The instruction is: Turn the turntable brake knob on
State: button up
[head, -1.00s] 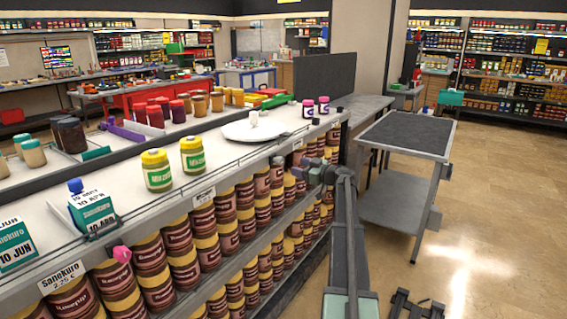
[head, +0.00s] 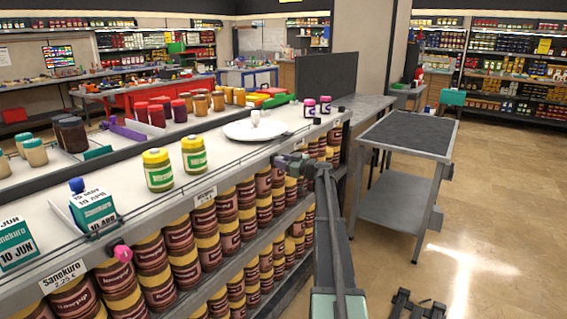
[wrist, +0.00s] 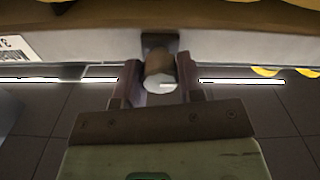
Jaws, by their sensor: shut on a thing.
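The turntable (head: 245,131) is a white round disc on the counter, with a small white piece standing on it. The brake knob (wrist: 160,68) is a short brownish cylinder with a pale end on a dark mount at the shelf's front edge in the wrist view. My gripper (wrist: 160,82) has one finger on each side of the knob and is shut on it. In the head view my gripper (head: 284,162) is at the counter's front edge below the turntable. The knob cannot be made out there. The fingers' contact surfaces are partly hidden.
Yellow-lidded jars (head: 194,155) stand on the counter left of the turntable. Stacked brown jars (head: 230,205) fill the shelves below. A pink knob-like piece (head: 122,252) sits on the front edge at left. A grey cart (head: 405,135) stands right, with open floor in front.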

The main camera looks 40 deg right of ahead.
jog(key=shift+m, duration=0.4)
jog(key=shift+c, duration=0.2)
jog(key=m, duration=0.3)
jog(key=shift+m, duration=0.3)
jog(key=m, duration=0.4)
jog(key=shift+m, duration=0.3)
jog(key=m, duration=0.4)
jog(key=shift+m, duration=2.5)
jog(key=o, duration=0.9)
